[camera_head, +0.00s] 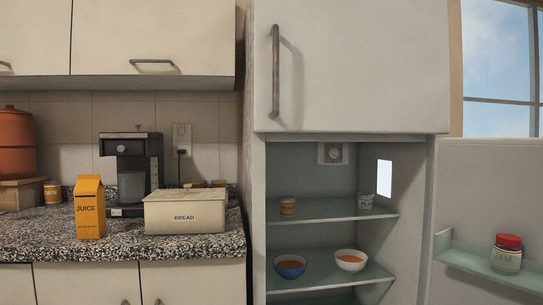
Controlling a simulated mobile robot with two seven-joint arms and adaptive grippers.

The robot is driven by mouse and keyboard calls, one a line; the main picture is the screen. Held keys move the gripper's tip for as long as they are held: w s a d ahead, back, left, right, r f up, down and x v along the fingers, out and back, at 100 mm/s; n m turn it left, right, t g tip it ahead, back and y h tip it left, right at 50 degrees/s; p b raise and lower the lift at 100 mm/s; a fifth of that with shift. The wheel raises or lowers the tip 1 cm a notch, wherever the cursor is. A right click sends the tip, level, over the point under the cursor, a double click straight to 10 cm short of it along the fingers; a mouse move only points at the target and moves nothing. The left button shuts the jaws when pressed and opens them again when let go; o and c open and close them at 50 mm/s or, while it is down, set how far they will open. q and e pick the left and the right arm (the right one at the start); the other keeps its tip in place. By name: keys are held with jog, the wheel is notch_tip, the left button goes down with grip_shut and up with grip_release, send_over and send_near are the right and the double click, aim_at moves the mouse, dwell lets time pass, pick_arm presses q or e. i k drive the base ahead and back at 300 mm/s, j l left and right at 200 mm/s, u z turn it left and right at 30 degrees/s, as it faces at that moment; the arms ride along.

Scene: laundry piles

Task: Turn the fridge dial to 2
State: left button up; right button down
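The fridge dial (334,153) is a small round knob on a pale plate, high on the back wall inside the fridge. Its numbers and pointer are too small to read. The fridge (258,200) stands open below a closed upper door (350,65), and its lower door (480,190) is swung out to the right. Neither of my grippers shows in the head view.
A cup (287,206) and a pale cup (365,201) stand on the upper glass shelf (330,211). A blue bowl (290,266) and a white bowl (350,260) sit on the lower shelf. A jam jar (507,253) is in the door shelf. The counter left holds a juice carton (90,207), bread box (185,211) and coffee maker (131,170).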

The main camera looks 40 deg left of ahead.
aim_at(334, 154)
jog(key=i+l+u, duration=0.15)
jog(key=u, duration=0.3)
jog(key=i+l+u, duration=0.1)
jog(key=u, duration=0.35)
jog(key=i+l+u, duration=0.1)
jog(key=l+u, duration=0.35)
jog(key=i+l+u, duration=0.15)
jog(key=l, duration=0.5)
jog(key=l+u, duration=0.15)
jog(key=l, duration=0.45)
jog(key=i+j, duration=0.1)
jog(key=j, duration=1.1)
jog(key=i+j, duration=0.15)
jog(key=j, duration=0.5)
jog(key=j+z, duration=0.2)
jog(key=z, duration=0.15)
jog(key=j+z, duration=0.15)
jog(key=z, duration=0.2)
jog(key=j+z, duration=0.2)
jog(key=z, duration=0.15)
